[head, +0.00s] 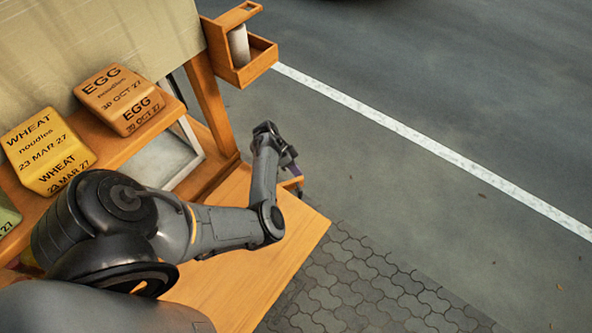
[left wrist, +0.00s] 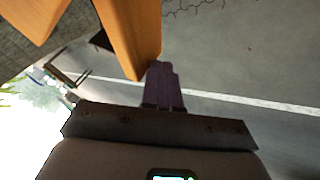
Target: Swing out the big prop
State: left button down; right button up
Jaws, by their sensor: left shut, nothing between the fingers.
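My left gripper (head: 295,172) reaches past the right edge of the wooden counter board (head: 245,270) in the head view. A small end of orange wood (head: 292,183) shows beside it there. In the left wrist view, the purple fingers of my left gripper (left wrist: 160,68) are shut with nothing between them. Their tips are at the lower end of a thick orange wooden bar (left wrist: 130,30), which may be the big prop. I cannot tell if they touch. The bar's other end is out of the picture. My right gripper is not in view.
A yellow wheat noodle pack (head: 47,150) and an orange egg noodle pack (head: 118,98) stand on the shelf at left. A wooden box (head: 240,60) holding a white cylinder is fixed to the post. Paving (head: 350,285) and open road (head: 440,90) lie to the right.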

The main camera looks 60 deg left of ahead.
aim_at(303, 184)
pick_arm(q)
jog(key=shift+m+g+h, duration=0.3)
jog(key=shift+m+g, duration=0.2)
jog(key=shift+m, duration=0.3)
jog(key=d+p, duration=0.1)
jog(key=d, duration=0.1)
jog(key=d+p, duration=0.1)
jog(key=d, duration=0.1)
jog(key=d+p, duration=0.1)
jog(key=d, duration=0.1)
jog(key=shift+s+p, duration=0.3)
jog(key=shift+s, duration=0.05)
jog(key=shift+r, duration=0.1)
